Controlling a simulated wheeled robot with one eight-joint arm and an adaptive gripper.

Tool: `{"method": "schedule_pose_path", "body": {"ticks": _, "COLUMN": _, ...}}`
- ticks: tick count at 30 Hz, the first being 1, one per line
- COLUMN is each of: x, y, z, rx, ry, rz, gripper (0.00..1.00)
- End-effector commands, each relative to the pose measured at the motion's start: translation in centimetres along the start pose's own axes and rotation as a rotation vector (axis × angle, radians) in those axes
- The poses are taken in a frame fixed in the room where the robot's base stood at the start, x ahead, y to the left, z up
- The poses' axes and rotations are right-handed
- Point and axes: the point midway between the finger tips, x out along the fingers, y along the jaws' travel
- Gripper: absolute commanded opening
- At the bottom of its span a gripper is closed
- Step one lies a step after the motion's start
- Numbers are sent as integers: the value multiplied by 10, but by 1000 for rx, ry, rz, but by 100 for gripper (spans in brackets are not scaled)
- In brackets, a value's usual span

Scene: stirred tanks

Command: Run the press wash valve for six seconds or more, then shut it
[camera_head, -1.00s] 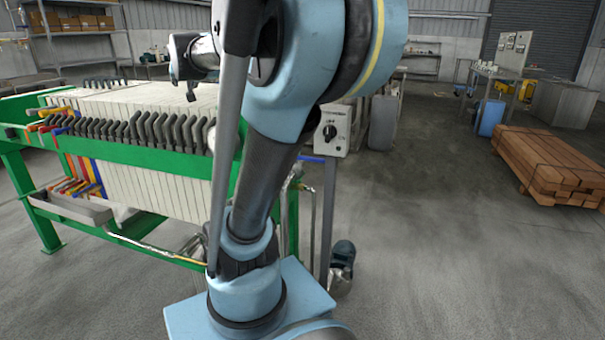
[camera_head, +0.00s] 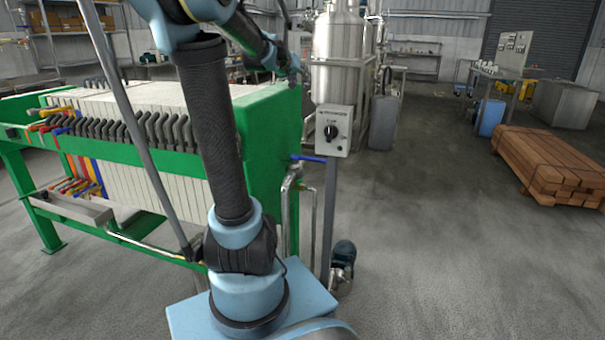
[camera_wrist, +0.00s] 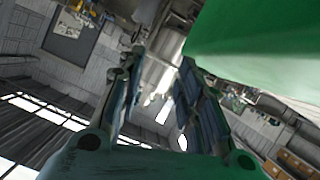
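The filter press has a green frame (camera_head: 255,140) and a pack of pale plates. A blue lever handle (camera_head: 308,158) sticks out by the press's right end, above bent metal pipes (camera_head: 287,205); I take it for the wash valve, though no label can be read. In the head view my gripper (camera_head: 293,72) is small and dark, above the press's right end and higher than the blue handle, apart from it. In the wrist view my gripper (camera_wrist: 157,95) has its two fingers spread with nothing between them. The green press surface (camera_wrist: 260,45) fills the upper right there. The blue handle is not recognisable in the wrist view.
A grey control box (camera_head: 333,131) with a black knob stands on a post right of the handle. A steel tank (camera_head: 340,62) is behind it. A pump (camera_head: 343,265) sits on the floor by the post. Stacked timber (camera_head: 550,165) lies right; the floor between is clear.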

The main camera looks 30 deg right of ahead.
Motion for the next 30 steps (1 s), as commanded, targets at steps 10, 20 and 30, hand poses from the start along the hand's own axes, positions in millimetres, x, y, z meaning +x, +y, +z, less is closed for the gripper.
{"method": "schedule_pose_path", "body": {"ticks": 10, "x": 52, "y": 29, "z": 53, "rx": 72, "ry": -249, "rz": 59, "gripper": 33}}
{"method": "schedule_pose_path", "body": {"ticks": 20, "x": 101, "y": 17, "z": 151, "rx": 200, "ry": -708, "rz": -35, "gripper": 33}}
{"method": "schedule_pose_path", "body": {"ticks": 30, "x": 114, "y": -20, "z": 216, "rx": 283, "ry": -1088, "rz": -308, "gripper": 33}}
